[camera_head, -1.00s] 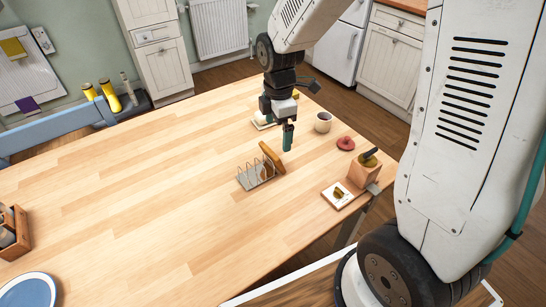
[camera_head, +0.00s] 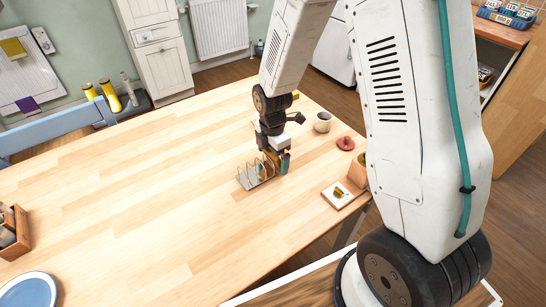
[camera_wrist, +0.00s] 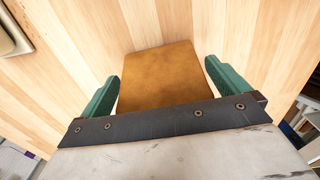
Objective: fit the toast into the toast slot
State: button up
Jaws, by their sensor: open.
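The toast (camera_wrist: 158,72) is a brown slice between the two green fingers of my gripper (camera_wrist: 165,88) in the wrist view. A gap shows on each side of it, so the fingers are open and apart from it. In the head view my gripper (camera_head: 281,163) is low over the table at the right end of the wire toast rack (camera_head: 254,176). The toast is mostly hidden behind the gripper there. The rack has a flat metal base and several upright wire dividers forming the slots. Which slot is meant cannot be told.
A white cup (camera_head: 322,122), a dark red lid (camera_head: 346,143) and a small white board (camera_head: 337,195) lie to the right. The middle of the wooden table (camera_head: 150,190) is clear.

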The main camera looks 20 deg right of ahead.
jog(key=c, duration=0.4)
jog(key=shift+c, duration=0.2)
jog(key=shift+r, duration=0.15)
notch_tip(320, 180, up, 9)
jog(key=shift+r, duration=0.1)
jog(key=a+f+y, duration=0.1)
jog(key=f, duration=0.1)
jog(key=f+y, duration=0.1)
jog(key=f, duration=0.2)
jog(key=a+f+y, duration=0.1)
jog(key=f+y, duration=0.1)
jog(key=f, duration=0.1)
jog(key=shift+s+a+f+g, duration=0.2)
jog(key=shift+s+a+g, duration=0.1)
jog(key=shift+g, duration=0.1)
